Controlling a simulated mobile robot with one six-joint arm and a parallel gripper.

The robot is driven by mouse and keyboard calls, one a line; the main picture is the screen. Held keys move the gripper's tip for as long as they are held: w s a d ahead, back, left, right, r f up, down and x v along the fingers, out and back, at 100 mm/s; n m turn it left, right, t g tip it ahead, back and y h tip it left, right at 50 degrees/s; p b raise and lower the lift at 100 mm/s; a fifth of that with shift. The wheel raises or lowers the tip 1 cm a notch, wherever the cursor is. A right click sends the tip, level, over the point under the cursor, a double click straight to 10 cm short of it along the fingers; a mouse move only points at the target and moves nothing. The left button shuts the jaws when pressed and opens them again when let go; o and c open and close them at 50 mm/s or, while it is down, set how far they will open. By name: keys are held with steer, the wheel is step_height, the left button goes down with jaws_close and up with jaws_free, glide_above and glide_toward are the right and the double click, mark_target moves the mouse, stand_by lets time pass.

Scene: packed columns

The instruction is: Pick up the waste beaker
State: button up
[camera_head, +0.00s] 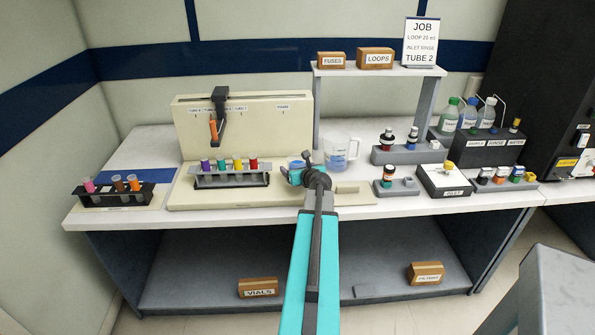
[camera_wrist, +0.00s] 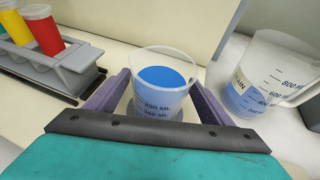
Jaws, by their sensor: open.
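A small clear beaker (camera_wrist: 165,98) with blue liquid and ML markings stands upright between the two purple-grey fingers of my gripper (camera_wrist: 158,92) in the wrist view. No name shows on it, so I cannot read whether it is the waste beaker. The fingers are open on either side of it, and I cannot see firm contact. In the head view my gripper (camera_head: 303,171) is over the bench in front of the cream unit and mostly hides this beaker. A larger clear jug (camera_head: 340,152) with blue liquid stands to the right; its partly hidden label ends in "AIN" in the wrist view (camera_wrist: 268,85).
A rack of capped tubes (camera_head: 231,174) stands close left of my gripper. A shelf post (camera_head: 316,110) rises behind it. A grey vial block (camera_head: 395,153) and a black-and-white box (camera_head: 446,180) stand to the right. A small dark rack (camera_head: 118,196) is at far left.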

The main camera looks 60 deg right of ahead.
steer(key=shift+x, duration=1.3)
steer(key=c, duration=1.3)
steer(key=shift+r, duration=0.1)
